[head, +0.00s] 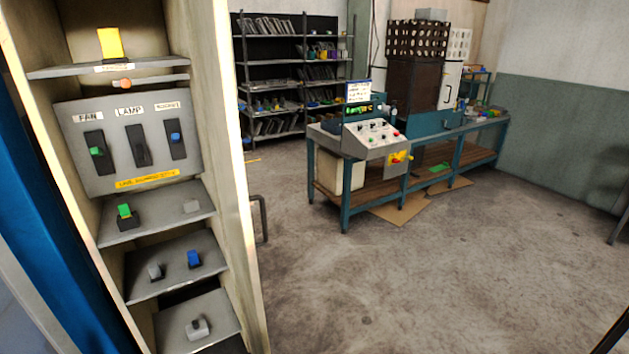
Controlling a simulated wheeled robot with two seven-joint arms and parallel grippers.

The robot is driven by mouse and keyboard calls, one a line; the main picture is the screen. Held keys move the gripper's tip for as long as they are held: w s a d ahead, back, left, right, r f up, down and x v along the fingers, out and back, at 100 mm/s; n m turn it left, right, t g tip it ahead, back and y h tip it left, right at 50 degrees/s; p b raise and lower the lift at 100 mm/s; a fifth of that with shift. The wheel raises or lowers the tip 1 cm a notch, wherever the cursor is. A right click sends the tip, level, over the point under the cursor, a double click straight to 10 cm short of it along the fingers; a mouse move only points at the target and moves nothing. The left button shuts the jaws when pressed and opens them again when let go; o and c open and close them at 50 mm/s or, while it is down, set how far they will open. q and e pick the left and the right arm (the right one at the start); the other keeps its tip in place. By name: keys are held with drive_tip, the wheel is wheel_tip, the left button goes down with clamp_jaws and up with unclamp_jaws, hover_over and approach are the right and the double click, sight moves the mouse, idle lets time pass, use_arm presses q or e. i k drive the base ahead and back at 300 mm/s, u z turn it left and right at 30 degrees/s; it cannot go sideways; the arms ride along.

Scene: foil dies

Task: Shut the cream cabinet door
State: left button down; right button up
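The cream cabinet (30,35) stands close at the left, its shelves and switch panel exposed. Its cream door (222,150) appears to stand open along the right side, with its inner face towards the cabinet interior. A dark bar handle (263,218) sticks out to the right from the door's far face; part of it is hidden behind the door edge. Neither of my grippers is in view.
The grey switch panel (130,145) and several shelves with small coloured switches fill the cabinet. A blue-legged workbench (345,195) with a control console (378,137) stands behind to the right. A storage rack (272,85) is at the back. The concrete floor (450,270) right of the door is clear.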

sight(210, 18)
drive_tip(key=u, duration=0.9)
drive_tip(key=k, duration=0.85)
drive_tip(key=z, duration=1.55)
